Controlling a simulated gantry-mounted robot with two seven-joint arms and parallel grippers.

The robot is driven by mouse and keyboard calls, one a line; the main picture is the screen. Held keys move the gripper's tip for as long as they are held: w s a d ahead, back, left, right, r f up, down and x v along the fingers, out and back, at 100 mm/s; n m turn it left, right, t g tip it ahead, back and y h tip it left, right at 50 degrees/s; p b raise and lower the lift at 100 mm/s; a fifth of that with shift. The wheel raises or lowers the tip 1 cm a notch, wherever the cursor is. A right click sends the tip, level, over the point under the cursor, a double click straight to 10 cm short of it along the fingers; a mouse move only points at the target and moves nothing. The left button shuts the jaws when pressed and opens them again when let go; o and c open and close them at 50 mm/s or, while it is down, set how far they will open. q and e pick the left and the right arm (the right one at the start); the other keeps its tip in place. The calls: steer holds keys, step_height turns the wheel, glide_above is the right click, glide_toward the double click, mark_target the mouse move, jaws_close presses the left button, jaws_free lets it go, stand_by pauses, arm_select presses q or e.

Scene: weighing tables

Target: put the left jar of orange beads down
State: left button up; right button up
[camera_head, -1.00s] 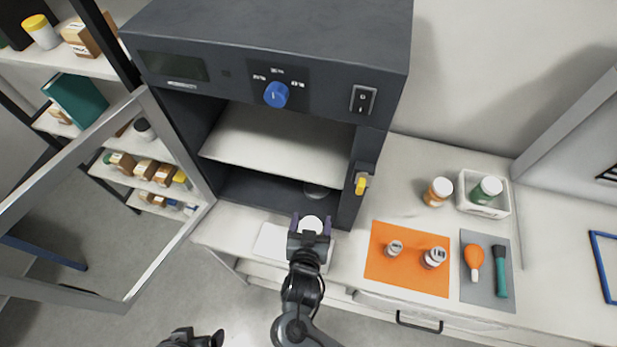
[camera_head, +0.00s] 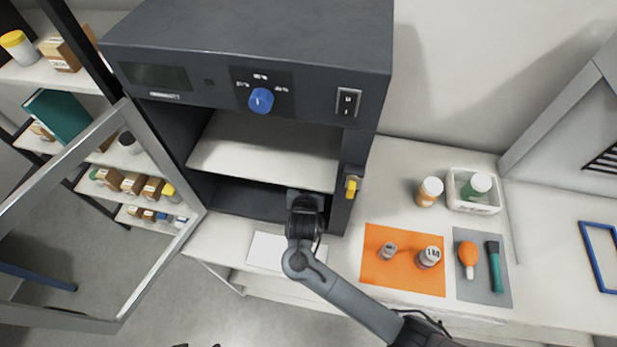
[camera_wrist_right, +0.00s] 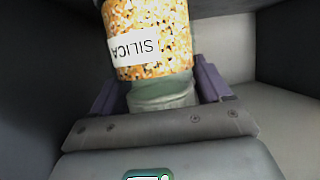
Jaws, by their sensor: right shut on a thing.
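The jar of orange beads (camera_wrist_right: 150,35), with a white label reading "SILICA", is between the purple fingers of my right gripper (camera_wrist_right: 160,92) in the right wrist view. The gripper is shut on the jar's pale greenish end. In the head view my right gripper (camera_head: 305,193) reaches into the lower opening of the dark cabinet (camera_head: 250,45), below its pale shelf (camera_head: 265,150). My own arm and the cabinet hide the jar there. I cannot tell whether the jar touches the cabinet floor. Only dark slivers, perhaps my left gripper, show at the bottom edge.
The cabinet door (camera_head: 150,190) stands open at the left. A white pad (camera_head: 267,250) lies on the counter in front. To the right are an orange mat (camera_head: 385,276) with two small items, a grey mat (camera_head: 468,290), an orange bottle (camera_head: 429,192) and a white tray (camera_head: 475,207).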

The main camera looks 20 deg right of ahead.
steer(key=shift+x, duration=1.05)
steer(key=shift+f, duration=0.2)
steer(key=shift+c, duration=0.6)
steer(key=shift+s+f, duration=0.15)
steer(key=shift+f, duration=0.15)
steer(key=o, duration=1.1)
steer(key=shift+o, duration=0.9)
steer(key=shift+s, duration=0.1)
steer(key=shift+r, duration=0.1)
